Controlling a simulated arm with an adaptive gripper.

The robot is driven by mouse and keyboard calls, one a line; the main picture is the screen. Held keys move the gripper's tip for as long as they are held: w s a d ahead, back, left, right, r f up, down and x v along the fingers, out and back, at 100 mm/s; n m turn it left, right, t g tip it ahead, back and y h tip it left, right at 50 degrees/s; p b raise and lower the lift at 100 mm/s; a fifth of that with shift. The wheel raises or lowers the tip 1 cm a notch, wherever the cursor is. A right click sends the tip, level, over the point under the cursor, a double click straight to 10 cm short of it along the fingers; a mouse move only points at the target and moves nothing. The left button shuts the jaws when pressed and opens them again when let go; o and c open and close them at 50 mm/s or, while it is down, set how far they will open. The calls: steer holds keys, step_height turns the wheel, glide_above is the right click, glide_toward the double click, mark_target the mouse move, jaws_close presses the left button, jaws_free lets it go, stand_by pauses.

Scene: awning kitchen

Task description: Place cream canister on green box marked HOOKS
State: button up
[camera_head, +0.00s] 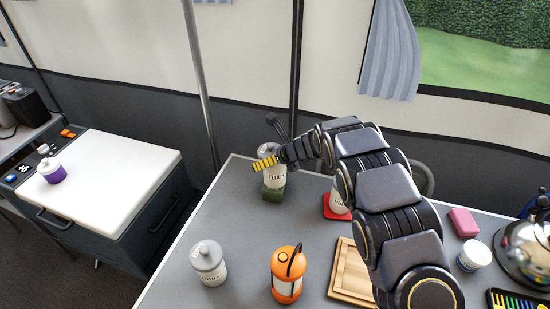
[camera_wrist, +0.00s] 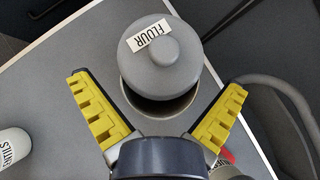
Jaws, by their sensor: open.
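The box's marking cannot be read. In the wrist view the canister's round knobbed lid (camera_wrist: 160,62) shows from above, with a FLOUR tag on it. My gripper (camera_head: 265,163) is at the canister's upper part. Its yellow fingers are spread wide in the wrist view (camera_wrist: 160,90), one on each side of the canister, with visible gaps. The green box is hidden in the wrist view.
A second canister on a red box (camera_head: 336,211) stands to the right, partly behind my arm. A grey-lidded canister (camera_head: 209,265), an orange lantern (camera_head: 287,272) and a wooden board (camera_head: 349,276) are nearer.

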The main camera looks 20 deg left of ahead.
steer(key=v, duration=1.2)
steer(key=shift+r, duration=0.15)
steer(key=w+d+r+m+t+h, duration=0.2)
steer(key=d+r+m+t+h, duration=0.1)
steer(key=d+r+m, duration=0.4)
steer(key=w+d+r+m+t+h, duration=0.1)
steer(key=d+r+m+t+h, duration=0.15)
steer(key=d+r+m, duration=0.45)
steer(key=s+d+m+g+h, duration=0.2)
steer(key=s+d+m+h, duration=0.5)
steer(key=d+m, duration=0.65)
steer(key=s+d+f+m+g+y, duration=0.1)
steer(key=s+d+m+g, duration=0.15)
steer(key=s+m, duration=0.4)
steer(key=s+d+f+m+g, duration=0.1)
steer(key=s+m+g, duration=0.25)
steer(key=s, duration=0.65)
steer(key=s+a+f+m+g+y, duration=0.1)
steer(key=s+a+m, duration=0.3)
steer(key=s, duration=0.4)
steer(key=s+a+f+m+g+y, duration=0.1)
steer(key=s+a+m+g+y, duration=0.2)
steer(key=s, duration=0.6)
steer(key=shift+s+a+f+m+g+y, duration=0.3)
steer(key=shift+a+f+m+g+y, duration=0.1)
steer(key=shift+m, duration=0.65)
